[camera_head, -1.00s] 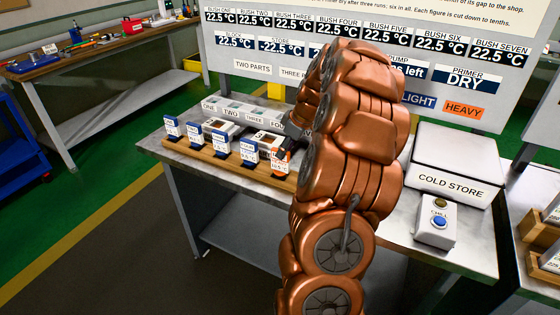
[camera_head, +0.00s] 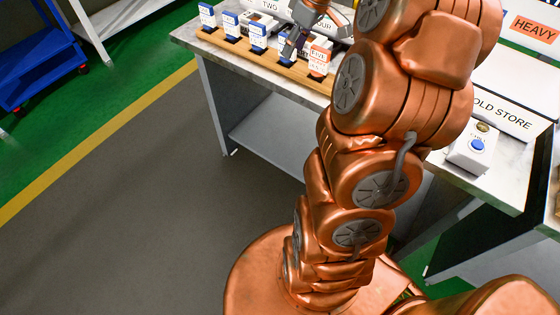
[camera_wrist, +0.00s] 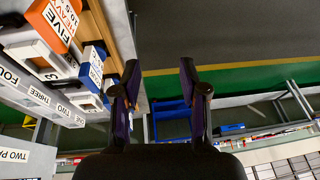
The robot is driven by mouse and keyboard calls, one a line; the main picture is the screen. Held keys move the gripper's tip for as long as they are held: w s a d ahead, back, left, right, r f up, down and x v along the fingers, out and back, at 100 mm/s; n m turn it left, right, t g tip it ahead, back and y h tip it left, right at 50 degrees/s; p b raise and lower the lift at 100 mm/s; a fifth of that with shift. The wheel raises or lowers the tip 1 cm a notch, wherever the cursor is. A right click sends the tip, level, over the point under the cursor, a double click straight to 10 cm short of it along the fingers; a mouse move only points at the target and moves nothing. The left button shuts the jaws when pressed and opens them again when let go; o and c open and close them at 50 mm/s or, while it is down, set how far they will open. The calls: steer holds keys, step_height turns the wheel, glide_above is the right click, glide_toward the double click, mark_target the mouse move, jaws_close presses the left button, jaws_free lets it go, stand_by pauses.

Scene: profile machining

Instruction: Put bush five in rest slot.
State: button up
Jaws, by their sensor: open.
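The bush five block (camera_head: 318,60) stands at the right end of a row on a wooden strip (camera_head: 262,57). It has a white face with orange, and its tag with FIVE and HEAVY shows large at the upper left of the wrist view (camera_wrist: 61,17). My gripper (camera_wrist: 159,66) is open, with two dark fingers apart and nothing between them. In the head view its grey finger shows just left of and above bush five, in front of the fourth tag. I cannot make out which place is the rest slot.
Several blue-and-white tags (camera_head: 231,26) stand left of bush five. White boxes marked with numbers (camera_wrist: 35,95) lie behind the strip. A white cold store (camera_head: 505,105) and a chill button box (camera_head: 474,148) are at the right. The floor (camera_head: 140,215) at the left is clear.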

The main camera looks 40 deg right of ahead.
steer(key=s+a+g, duration=0.2)
steer(key=s+a, duration=0.3)
steer(key=a, duration=0.4)
steer(key=s+a+g, duration=0.1)
steer(key=s+a, duration=0.4)
steer(key=a, duration=0.5)
steer(key=s+a+f+m+g+h, duration=0.1)
steer(key=s+a+f, duration=0.1)
steer(key=s, duration=0.6)
steer(key=s+a+f+m+g+h, duration=0.1)
steer(key=s+a+f+m, duration=0.1)
steer(key=s, duration=0.6)
steer(key=shift+s+a+f, duration=0.25)
steer(key=shift+a+f, duration=0.45)
steer(key=shift+a, duration=0.4)
